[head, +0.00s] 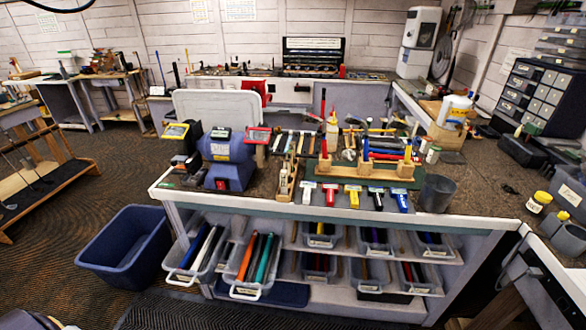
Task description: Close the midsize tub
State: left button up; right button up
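Several tubs of different sizes are in the head view; I cannot tell for sure which is the midsize one. A translucent tub (245,291) full of orange, teal and dark grips sticks out from the lower shelf, open at the top. Another translucent tub (180,275) with white and blue grips sits to its left, also pulled out. Labels on the tubs are too small to read. Neither of my grippers shows.
A large empty blue bin (105,262) stands on the floor left of the workbench (460,185). Open carpet lies to the left.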

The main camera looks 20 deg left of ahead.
aim_at(247, 287)
jog(key=u, duration=1.25)
